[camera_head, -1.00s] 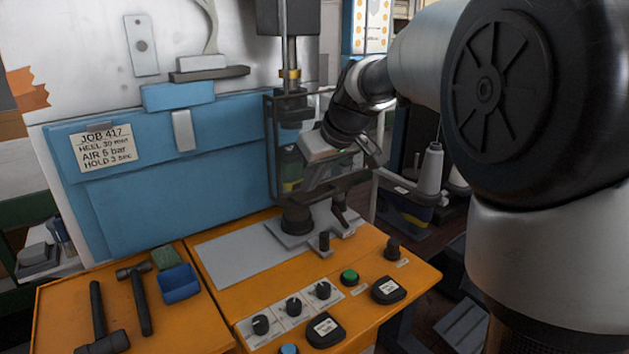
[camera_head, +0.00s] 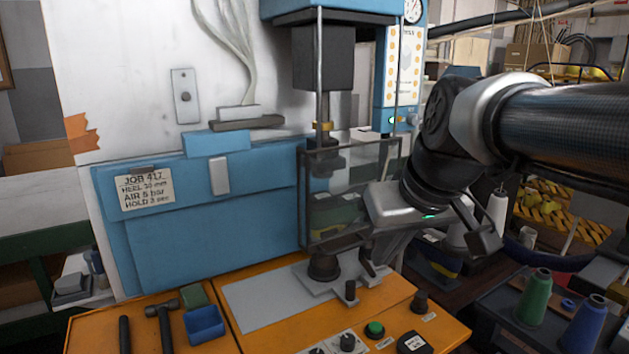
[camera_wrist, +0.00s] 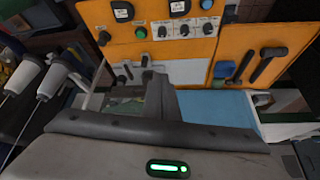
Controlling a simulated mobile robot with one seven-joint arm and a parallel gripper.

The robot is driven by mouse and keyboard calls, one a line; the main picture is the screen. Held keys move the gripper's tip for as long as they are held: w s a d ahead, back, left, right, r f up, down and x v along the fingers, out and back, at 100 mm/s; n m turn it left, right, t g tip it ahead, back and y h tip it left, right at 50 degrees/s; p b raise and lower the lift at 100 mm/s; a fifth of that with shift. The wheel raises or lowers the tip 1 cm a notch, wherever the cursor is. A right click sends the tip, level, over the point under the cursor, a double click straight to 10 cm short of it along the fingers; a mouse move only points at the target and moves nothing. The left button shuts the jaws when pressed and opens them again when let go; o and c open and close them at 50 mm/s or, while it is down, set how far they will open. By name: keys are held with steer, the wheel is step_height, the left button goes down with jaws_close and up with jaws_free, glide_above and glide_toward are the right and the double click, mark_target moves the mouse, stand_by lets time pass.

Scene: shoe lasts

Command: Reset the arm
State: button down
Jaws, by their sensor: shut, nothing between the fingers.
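My gripper (camera_wrist: 160,90) shows in the wrist view as dark fingers close together, shut and empty. In the head view my gripper (camera_head: 393,242) hangs below its pale hand, which carries a small green light. It is in front of and to the right of the press's clear guard, above the right part of the orange console (camera_head: 285,318). It looks clear of the console, though the fingertips are hard to make out. The dark fixture (camera_head: 325,267) on the grey plate is to its lower left.
A blue panel with a job card (camera_head: 144,187) stands at the left. A hammer (camera_head: 161,315) and blue tray (camera_head: 205,324) lie on the orange bench. The press guard (camera_head: 345,200) stands close to the arm. Thread cones (camera_head: 535,295) stand at the lower right.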

steer(key=s+d+f+m+h, duration=0.25)
steer(key=s+f, duration=0.55)
steer(key=s, duration=0.4)
step_height(320, 180, up, 15)
steer(key=p, duration=1.5)
steer(key=shift+r+y, duration=0.15)
steer(key=shift+y, duration=0.3)
